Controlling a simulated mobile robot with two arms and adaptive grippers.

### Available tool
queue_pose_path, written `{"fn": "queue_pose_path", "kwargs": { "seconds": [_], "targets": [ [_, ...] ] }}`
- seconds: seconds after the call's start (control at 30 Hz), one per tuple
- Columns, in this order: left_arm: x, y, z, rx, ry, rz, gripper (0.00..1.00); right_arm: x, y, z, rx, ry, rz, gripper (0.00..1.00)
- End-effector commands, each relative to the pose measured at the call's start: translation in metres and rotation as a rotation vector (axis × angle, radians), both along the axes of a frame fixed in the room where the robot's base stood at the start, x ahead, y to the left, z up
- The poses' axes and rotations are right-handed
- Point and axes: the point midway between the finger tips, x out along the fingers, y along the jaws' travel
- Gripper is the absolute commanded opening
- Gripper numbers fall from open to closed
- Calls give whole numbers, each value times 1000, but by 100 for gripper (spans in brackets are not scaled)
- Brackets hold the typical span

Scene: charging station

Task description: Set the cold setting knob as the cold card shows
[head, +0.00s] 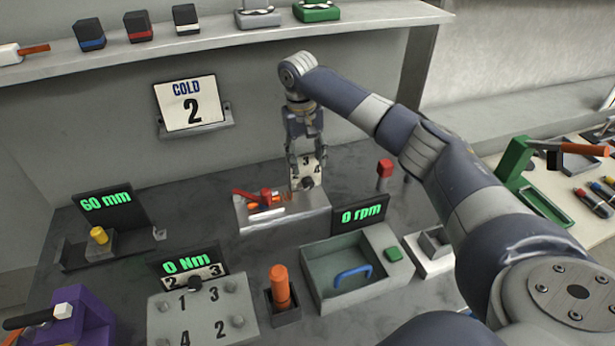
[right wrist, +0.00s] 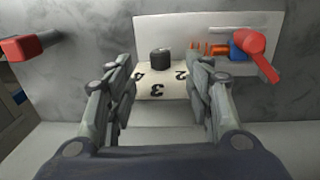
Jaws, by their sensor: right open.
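The cold card (head: 191,104) on the back wall reads COLD 2. The cold setting knob (right wrist: 160,58) is small, black and round. It stands at the edge of a white dial plate (right wrist: 158,82) with the numbers 2, 3 and 4 readable. The knob (head: 307,183) also shows in the head view, on a light grey bench unit. Where the knob points is too small to tell. My right gripper (head: 306,163) is open above the dial, fingers pointing down. In the right wrist view the knob lies between and beyond its fingers, apart from them. My left gripper is not in view.
A red-handled part (right wrist: 254,50) sits on the same unit, close to the knob. A red-topped post (head: 384,170) stands to the right. A grey tray (head: 345,275) is in front.

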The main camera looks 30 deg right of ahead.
Motion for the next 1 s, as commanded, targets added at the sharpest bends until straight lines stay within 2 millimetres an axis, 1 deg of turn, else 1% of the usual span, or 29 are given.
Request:
{"fn": "queue_pose_path", "kwargs": {
  "seconds": [0.1, 0.17, 0.3, 0.4, 0.5, 0.6, 0.87, 0.9, 0.97, 1.0],
  "targets": [
    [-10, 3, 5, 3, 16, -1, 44, -2, -2, -25, -1, 4, -1, 48],
    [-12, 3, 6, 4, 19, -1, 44, -2, -3, -37, -1, 4, -1, 48],
    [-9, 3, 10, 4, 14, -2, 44, -2, -5, -62, -2, 4, -1, 48],
    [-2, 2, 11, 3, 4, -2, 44, -2, -6, -75, -2, 2, -2, 48],
    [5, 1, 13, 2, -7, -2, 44, -2, -7, -83, -1, 1, 0, 48],
    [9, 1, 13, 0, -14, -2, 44, -2, -7, -87, 0, 0, 0, 48],
    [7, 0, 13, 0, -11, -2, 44, -2, -7, -88, 0, 0, 0, 48],
    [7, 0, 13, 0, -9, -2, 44, -2, -7, -88, 0, 0, 0, 39],
    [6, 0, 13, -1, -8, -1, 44, -2, -7, -88, 0, 0, 0, 25],
    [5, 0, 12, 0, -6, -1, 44, -2, -7, -88, -1, 0, 0, 16]
  ]
}}
